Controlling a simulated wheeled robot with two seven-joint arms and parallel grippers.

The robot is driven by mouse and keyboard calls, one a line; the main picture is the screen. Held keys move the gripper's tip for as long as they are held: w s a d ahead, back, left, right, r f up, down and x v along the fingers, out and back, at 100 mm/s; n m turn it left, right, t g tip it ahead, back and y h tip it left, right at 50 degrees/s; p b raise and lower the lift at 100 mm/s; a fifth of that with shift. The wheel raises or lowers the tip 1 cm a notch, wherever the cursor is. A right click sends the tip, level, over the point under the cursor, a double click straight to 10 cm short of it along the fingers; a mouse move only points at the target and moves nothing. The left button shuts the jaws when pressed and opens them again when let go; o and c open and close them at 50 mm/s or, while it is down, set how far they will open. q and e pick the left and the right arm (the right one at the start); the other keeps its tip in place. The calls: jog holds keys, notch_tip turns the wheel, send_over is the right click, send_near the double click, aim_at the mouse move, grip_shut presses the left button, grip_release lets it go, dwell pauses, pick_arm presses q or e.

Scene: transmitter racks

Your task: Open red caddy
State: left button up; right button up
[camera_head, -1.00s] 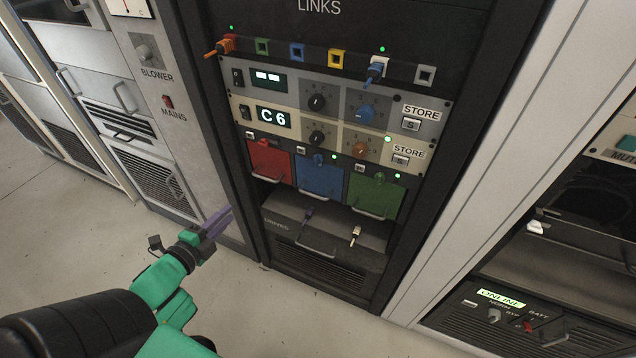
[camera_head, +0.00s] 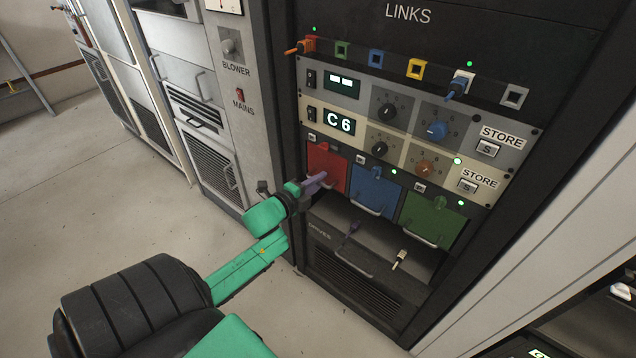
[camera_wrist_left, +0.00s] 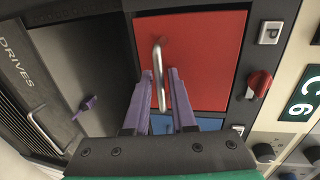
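The red caddy (camera_head: 327,166) sits in the rack at the left end of a row with the blue caddy (camera_head: 375,190) and the green caddy (camera_head: 433,217). In the left wrist view the red caddy's front (camera_wrist_left: 205,50) is flush, with a metal bar handle (camera_wrist_left: 158,75) and a red latch knob (camera_wrist_left: 259,84) beside it. My left gripper (camera_head: 322,178) is at the red caddy's lower edge. In the left wrist view its purple fingers (camera_wrist_left: 160,95) stand apart, one on each side of the handle's end. Contact with the handle cannot be told. My right gripper is not in view.
Below the caddies is a dark shelf marked DRIVES (camera_head: 320,232) with a purple key-like piece (camera_head: 352,228) and a cream one (camera_head: 400,258). Control panels with knobs and a C6 display (camera_head: 339,122) are above. Open floor (camera_head: 130,200) lies left.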

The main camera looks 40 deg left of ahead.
pick_arm(q)
grip_shut()
jog(key=shift+s, duration=0.1)
dwell(1.2)
